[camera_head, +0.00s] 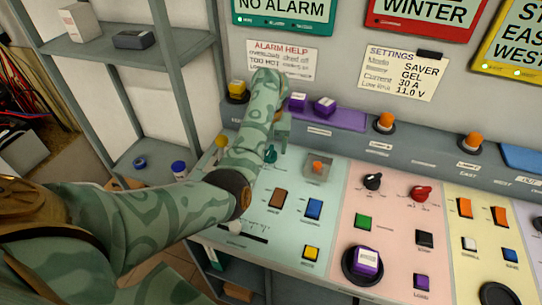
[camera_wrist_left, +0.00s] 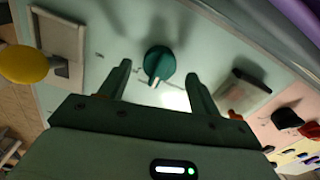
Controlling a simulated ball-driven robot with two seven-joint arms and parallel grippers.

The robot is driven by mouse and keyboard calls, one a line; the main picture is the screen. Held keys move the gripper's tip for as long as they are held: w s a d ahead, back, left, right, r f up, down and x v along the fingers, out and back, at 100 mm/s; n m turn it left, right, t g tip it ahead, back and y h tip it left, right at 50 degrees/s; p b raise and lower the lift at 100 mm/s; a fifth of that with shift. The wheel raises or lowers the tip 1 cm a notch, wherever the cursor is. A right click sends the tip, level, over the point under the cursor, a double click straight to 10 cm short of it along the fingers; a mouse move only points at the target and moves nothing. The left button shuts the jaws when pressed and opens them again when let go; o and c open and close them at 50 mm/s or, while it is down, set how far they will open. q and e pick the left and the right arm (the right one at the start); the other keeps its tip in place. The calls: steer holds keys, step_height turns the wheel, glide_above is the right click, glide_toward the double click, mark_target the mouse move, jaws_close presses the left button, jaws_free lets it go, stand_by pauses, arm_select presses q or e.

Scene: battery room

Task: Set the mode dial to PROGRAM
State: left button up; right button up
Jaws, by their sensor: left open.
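A round teal dial (camera_wrist_left: 158,63) with a pale pointer mark stands on the light green panel, in the middle of the left wrist view. It also shows in the head view (camera_head: 270,155), partly beside my gripper. The lettering around it is too small to read, so I cannot tell which mode it points to. My left gripper (camera_wrist_left: 158,75) is open, one finger on each side of the dial and apart from it in that picture. In the head view my left gripper (camera_head: 282,132) is mostly hidden behind its own wrist. My right gripper is in neither view.
A clear-covered orange button (camera_head: 317,167) sits right of the dial. A yellow knob (camera_wrist_left: 25,62) is to its left. Black (camera_head: 372,181) and red (camera_head: 421,194) knobs stand on the pink panel. A raised grey ledge (camera_head: 345,143) with purple blocks runs behind.

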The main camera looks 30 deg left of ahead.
arm_select(q)
steer(key=shift+f+b, duration=0.3)
steer(key=shift+f, duration=0.85)
steer(key=c, duration=1)
steer(key=shift+n, duration=0.3)
steer(key=n+b, duration=0.1)
steer(key=n, duration=0.2)
steer(key=shift+d+n, duration=0.1)
steer(key=shift+n, duration=0.2)
steer(key=shift+n+b, duration=0.85)
steer(key=shift+n, duration=1.45)
